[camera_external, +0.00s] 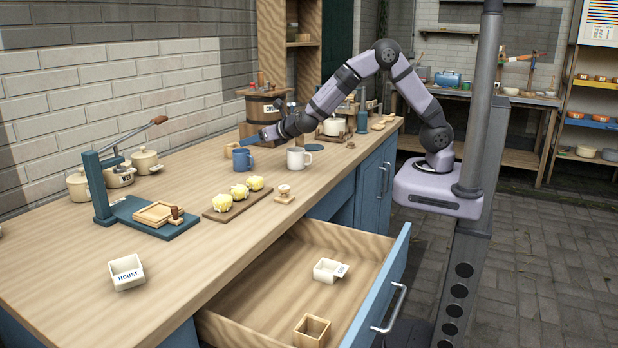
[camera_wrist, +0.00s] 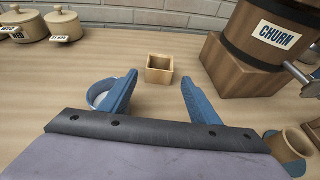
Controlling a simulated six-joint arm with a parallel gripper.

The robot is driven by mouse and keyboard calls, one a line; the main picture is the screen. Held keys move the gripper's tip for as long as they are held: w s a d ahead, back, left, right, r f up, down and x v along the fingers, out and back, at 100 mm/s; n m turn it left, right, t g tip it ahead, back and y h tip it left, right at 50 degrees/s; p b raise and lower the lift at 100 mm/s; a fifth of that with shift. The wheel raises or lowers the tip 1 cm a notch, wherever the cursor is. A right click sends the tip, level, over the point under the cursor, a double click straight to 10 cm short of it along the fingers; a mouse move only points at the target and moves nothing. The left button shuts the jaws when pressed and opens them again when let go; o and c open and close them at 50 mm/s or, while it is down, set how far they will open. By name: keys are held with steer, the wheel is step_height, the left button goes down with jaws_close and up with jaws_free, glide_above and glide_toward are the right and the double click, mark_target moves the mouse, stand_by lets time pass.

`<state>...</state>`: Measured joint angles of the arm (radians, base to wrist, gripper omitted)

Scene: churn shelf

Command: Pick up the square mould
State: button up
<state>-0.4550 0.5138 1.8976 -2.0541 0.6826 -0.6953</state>
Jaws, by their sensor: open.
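A small open-topped square wooden mould (camera_wrist: 159,70) stands upright on the counter in the wrist view, beyond and between my fingertips. It also shows in the external view (camera_external: 231,150), partly hidden behind the blue mug. My gripper (camera_wrist: 159,80) is open and empty, its two blue fingers apart. In the external view my gripper (camera_external: 254,139) reaches left, low over the counter, on the near side of the mould. A second square wooden box (camera_external: 312,331) lies in the open drawer.
The blue mug (camera_external: 242,160) stands below my gripper, with a white mug (camera_external: 298,160) to its right. The churn (camera_wrist: 250,40) is right of the mould. Lidded pots (camera_wrist: 62,25) stand left. Counter between pots and mould is clear. The drawer (camera_external: 270,285) stands open.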

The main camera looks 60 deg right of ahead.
mark_target(228, 148)
steer(key=shift+p+x, duration=0.3)
steer(key=shift+x, duration=1.4)
steer(key=shift+p+x, duration=1.1)
steer(key=shift+x, duration=1.5)
steer(key=shift+f, duration=0.15)
steer(key=c, duration=0.8)
